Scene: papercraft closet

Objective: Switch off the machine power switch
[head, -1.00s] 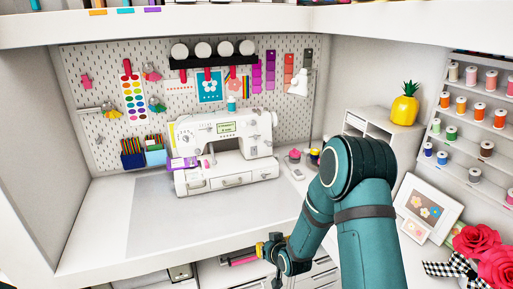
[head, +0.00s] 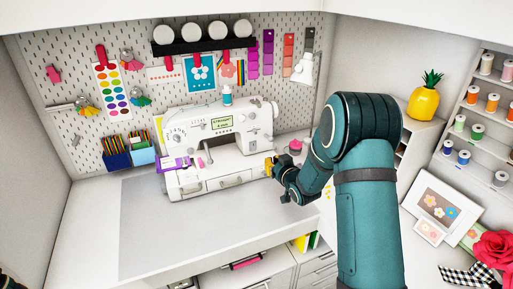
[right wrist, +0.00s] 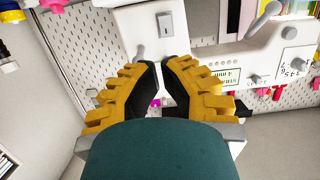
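The white sewing machine (head: 215,145) stands on the table in the head view. In the right wrist view its white end panel (right wrist: 135,28) carries a small grey rectangular switch (right wrist: 165,25). My right gripper (head: 268,166) is beside the machine's right end in the head view; its arm comes across from the lower right. In the right wrist view the yellow fingers of this gripper (right wrist: 156,60) are open with a narrow empty gap, and their tips point toward the panel just below the switch. Whether they touch the machine is unclear.
The grey mat (head: 150,235) in front of the machine is clear. A pink item (head: 295,146) stands just beyond my right gripper. A framed flower picture (head: 440,207) and a pineapple ornament (head: 425,100) are at the right. A pegboard (head: 75,125) is behind the machine.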

